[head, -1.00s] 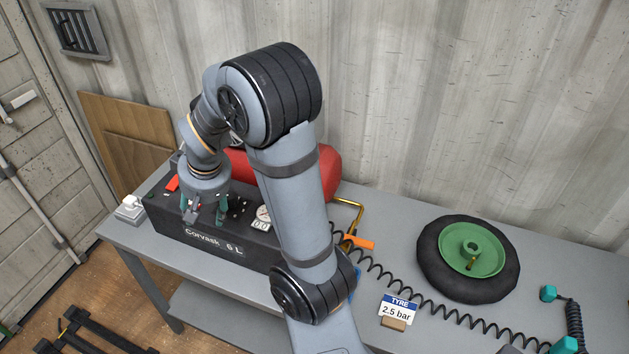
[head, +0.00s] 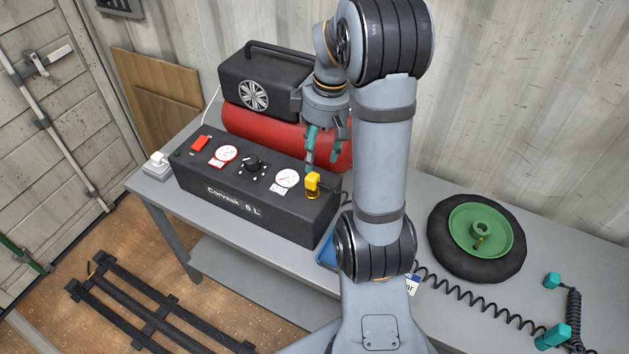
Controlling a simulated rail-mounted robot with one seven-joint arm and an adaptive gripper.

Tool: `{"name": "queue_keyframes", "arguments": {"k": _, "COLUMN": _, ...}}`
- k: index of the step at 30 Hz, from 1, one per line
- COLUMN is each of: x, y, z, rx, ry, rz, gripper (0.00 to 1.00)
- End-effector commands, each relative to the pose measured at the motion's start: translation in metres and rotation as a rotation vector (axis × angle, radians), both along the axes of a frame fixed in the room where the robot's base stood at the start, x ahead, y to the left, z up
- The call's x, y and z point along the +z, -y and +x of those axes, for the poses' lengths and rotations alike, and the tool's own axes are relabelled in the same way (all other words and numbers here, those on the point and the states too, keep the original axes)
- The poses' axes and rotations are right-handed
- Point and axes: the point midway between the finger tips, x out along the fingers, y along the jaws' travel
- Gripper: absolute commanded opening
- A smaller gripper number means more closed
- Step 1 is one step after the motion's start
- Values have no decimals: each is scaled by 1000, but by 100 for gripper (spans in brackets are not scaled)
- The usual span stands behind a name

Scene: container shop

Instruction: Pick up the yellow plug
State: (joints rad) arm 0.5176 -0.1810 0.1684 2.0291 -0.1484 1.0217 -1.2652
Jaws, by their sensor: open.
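The yellow plug (head: 313,184) stands at the right end of the black control panel (head: 252,207) of the compressor, beside a white gauge. My gripper (head: 321,166) hangs from the arm just above and behind the plug, its teal fingers pointing down. The fingers are apart, with nothing seen between them. They look close to the plug, but I cannot tell whether they touch it. My arm hides the area right of the plug.
The panel also carries a red switch (head: 201,144), gauges and a black knob (head: 251,163). The red tank (head: 262,130) and black motor housing (head: 262,84) stand behind it. A wheel (head: 477,239) and a coiled hose (head: 480,307) lie on the right of the bench.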

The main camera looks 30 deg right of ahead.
Motion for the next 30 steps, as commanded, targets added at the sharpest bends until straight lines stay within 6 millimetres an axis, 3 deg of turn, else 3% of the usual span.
{"name": "queue_keyframes", "arguments": {"k": 6, "x": -33, "y": -3, "z": 2, "rx": 1, "ry": -5, "rz": 2, "gripper": 48}}
{"name": "queue_keyframes", "arguments": {"k": 13, "x": -50, "y": -6, "z": 4, "rx": -1, "ry": -5, "rz": 2, "gripper": 48}}
{"name": "queue_keyframes", "arguments": {"k": 21, "x": -87, "y": -11, "z": 8, "rx": -1, "ry": -4, "rz": 2, "gripper": 48}}
{"name": "queue_keyframes", "arguments": {"k": 30, "x": -93, "y": -10, "z": 9, "rx": -1, "ry": 0, "rz": -1, "gripper": 48}}
